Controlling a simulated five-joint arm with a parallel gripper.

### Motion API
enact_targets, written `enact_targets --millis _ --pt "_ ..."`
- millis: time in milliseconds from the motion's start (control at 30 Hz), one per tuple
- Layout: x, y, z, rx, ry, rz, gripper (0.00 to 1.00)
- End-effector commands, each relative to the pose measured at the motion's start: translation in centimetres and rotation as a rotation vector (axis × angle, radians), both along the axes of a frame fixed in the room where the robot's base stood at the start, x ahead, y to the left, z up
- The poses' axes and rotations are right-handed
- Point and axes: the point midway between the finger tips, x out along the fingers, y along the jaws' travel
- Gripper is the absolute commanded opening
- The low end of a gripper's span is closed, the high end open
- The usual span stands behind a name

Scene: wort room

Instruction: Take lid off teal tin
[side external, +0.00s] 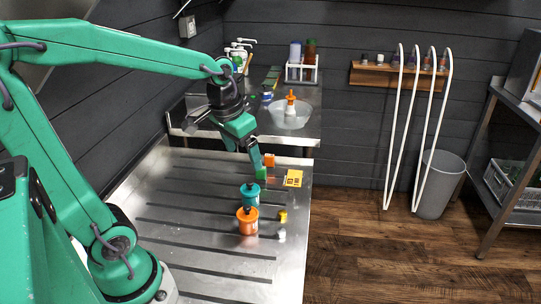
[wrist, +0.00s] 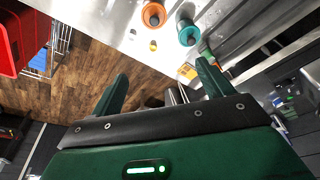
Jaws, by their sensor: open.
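The teal tin (side external: 250,197) stands upright on the ribbed steel bench, with a dark knob on its top. The teal tin also shows in the wrist view (wrist: 187,33), near the top edge beside the right finger. An orange tin (side external: 247,222) of like shape stands close in front of it; the wrist view shows it too (wrist: 153,15). My gripper (side external: 262,169) is above and behind the teal tin in the side view, apart from it. In the wrist view my gripper (wrist: 160,86) is open, with nothing seen between its two green fingers.
A small yellow piece (side external: 283,216) lies right of the tins. A yellow card (side external: 293,178) lies near my gripper, and a small orange piece (side external: 269,160) shows beside the fingers. A clear bowl (side external: 290,117) stands on the back shelf. The bench's front is clear.

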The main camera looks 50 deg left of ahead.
Motion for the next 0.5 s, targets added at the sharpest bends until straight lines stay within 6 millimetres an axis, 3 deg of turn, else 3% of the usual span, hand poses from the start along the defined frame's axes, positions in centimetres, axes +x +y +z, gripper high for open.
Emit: enact_targets --millis 500 --pt "6.0 5.9 -6.7 -0.035 0.19 0.077 0.79"
